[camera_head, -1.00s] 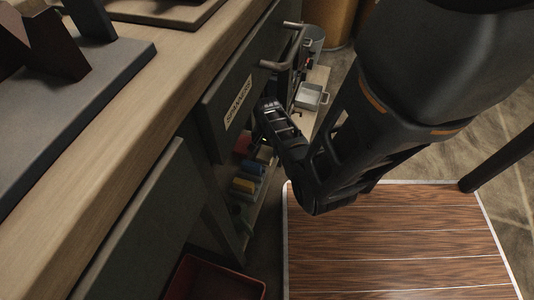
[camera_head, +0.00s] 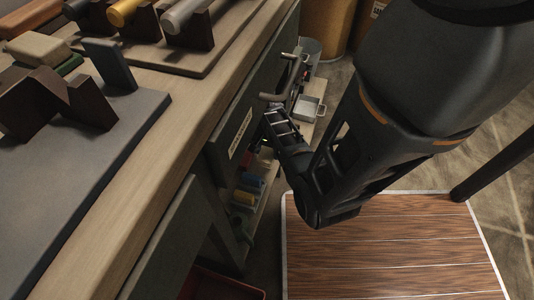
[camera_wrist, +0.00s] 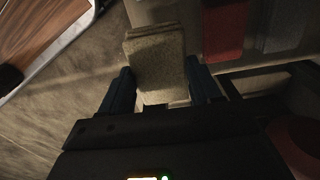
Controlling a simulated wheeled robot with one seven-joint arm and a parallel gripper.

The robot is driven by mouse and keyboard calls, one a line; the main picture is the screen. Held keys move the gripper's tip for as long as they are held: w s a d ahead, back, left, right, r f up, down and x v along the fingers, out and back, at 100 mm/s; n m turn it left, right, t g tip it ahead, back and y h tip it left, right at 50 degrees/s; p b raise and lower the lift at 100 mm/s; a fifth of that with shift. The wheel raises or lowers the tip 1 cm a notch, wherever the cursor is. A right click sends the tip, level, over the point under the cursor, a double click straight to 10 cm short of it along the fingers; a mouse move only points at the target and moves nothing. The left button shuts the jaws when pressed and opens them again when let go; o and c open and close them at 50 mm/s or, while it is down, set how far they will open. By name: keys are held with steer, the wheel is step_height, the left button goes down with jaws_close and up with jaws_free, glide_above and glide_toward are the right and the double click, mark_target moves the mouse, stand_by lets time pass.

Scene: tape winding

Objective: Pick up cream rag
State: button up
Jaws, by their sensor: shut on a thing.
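My gripper (camera_wrist: 161,88) shows in the wrist view with one finger on each side of a folded cream rag (camera_wrist: 157,60). The fingers are shut on the rag, and its far end sticks out beyond them. In the head view my gripper (camera_head: 270,132) is low beside the bench front, near the labelled drawer. The rag in the gripper cannot be made out in that view, hidden by the gripper and the bench shadow.
A red folded piece (camera_wrist: 224,32) and a grey-blue one (camera_wrist: 284,28) lie right of the rag. Blue and yellow pieces (camera_head: 243,197) sit on the low shelf. The drawer front (camera_head: 232,138) and its handle are close to my gripper. A red bin (camera_head: 222,287) stands below.

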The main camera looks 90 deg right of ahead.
steer(key=s+a+p, duration=0.1)
steer(key=s+a, duration=0.2)
steer(key=s, duration=0.6)
steer(key=s+a+p, duration=0.2)
steer(key=s+a, duration=0.1)
steer(key=s, duration=0.6)
steer(key=shift+s+f, duration=0.25)
steer(key=shift+s, duration=0.05)
steer(key=o, duration=0.5)
steer(key=c, duration=0.4)
